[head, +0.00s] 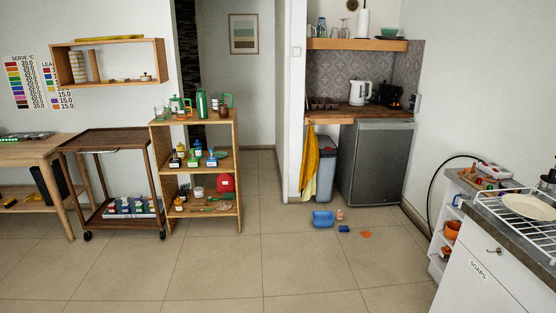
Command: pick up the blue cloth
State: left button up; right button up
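A small dark blue item (344,229) lies on the tiled floor in front of the grey fridge; it may be the blue cloth, but it is too small to be sure. A lighter blue basin (322,219) stands on the floor just to its left. A flat orange piece (366,234) lies to its right, and a small pinkish item (339,214) stands behind it. Neither of my grippers shows in the head view.
Open tiled floor (250,270) lies before me. A wooden shelf (240,180) and dark trolley (100,140) stand left. A fridge (375,165), grey bin (325,165) and hanging yellow cloth (309,160) are behind the floor items. A white cabinet (478,270) borders the right.

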aim_at(342, 228)
jog(key=i, duration=1.75)
jog(key=i+z, duration=0.15)
jog(key=i, duration=0.45)
jog(key=i+z, duration=0.15)
jog(key=i, duration=0.4)
jog(key=i+j+z, duration=0.15)
jog(key=i, duration=0.45)
jog(key=i+z, duration=0.25)
jog(key=i, duration=0.35)
jog(key=i+z, duration=0.3)
jog(key=i, duration=0.3)
jog(key=i+j+z, duration=0.25)
jog(key=i, duration=0.35)
